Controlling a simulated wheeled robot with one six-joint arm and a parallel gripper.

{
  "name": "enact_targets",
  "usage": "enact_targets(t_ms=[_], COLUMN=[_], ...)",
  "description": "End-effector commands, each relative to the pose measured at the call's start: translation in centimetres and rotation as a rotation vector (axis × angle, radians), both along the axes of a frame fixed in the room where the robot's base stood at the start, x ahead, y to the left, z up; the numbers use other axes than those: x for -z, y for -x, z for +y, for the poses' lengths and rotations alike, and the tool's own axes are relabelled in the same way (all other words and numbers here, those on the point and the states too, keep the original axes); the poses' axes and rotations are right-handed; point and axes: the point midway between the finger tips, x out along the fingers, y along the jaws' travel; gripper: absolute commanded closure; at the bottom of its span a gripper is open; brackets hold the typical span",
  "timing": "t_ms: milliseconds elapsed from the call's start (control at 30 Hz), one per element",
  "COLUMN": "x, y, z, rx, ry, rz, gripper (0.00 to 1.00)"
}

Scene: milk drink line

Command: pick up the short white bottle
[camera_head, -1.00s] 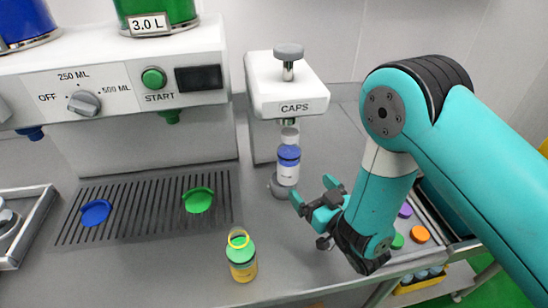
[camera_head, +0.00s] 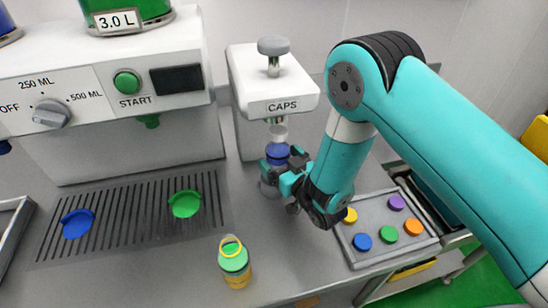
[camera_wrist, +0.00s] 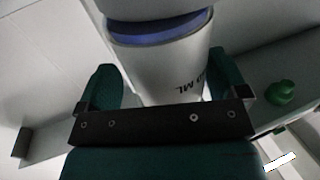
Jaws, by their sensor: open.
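The short white bottle (camera_head: 277,151) with a blue top stands upright at the capping stand, under its press. In the wrist view the white bottle (camera_wrist: 165,66) fills the space between the fingers, with a blue band near its top and part of "ML" lettering. My gripper (camera_head: 283,165) is open with its fingers on either side of the bottle. In the wrist view my gripper (camera_wrist: 160,85) shows one finger left and one right of the bottle. Whether either finger touches it I cannot tell. The gripper hides the bottle's lower part in the head view.
The CAPS stand (camera_head: 272,85) rises right behind and above the bottle. A green-topped bottle (camera_head: 235,265) with a yellow ring stands in front, to the left. A tray (camera_head: 412,243) of coloured discs lies right. The dispenser (camera_head: 110,90) stands left above a slotted drip tray.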

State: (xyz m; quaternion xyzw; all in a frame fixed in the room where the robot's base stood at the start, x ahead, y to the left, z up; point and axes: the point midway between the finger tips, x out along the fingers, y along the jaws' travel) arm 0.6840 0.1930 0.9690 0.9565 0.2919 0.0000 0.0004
Motion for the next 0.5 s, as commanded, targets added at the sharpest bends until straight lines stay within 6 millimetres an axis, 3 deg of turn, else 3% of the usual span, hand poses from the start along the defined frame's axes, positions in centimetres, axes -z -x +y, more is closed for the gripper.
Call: enact_targets(t_ms=[67, 367, 500], x=[-0.01, -0.08, -0.08], y=[0.14, 0.21, 0.19], z=[0.45, 0.71, 0.62], rx=[-0.007, -0.011, -0.010], ry=[-0.001, -0.002, -0.002], rz=[-0.001, -0.001, -0.001], gripper=[0.08, 0.75, 0.76])
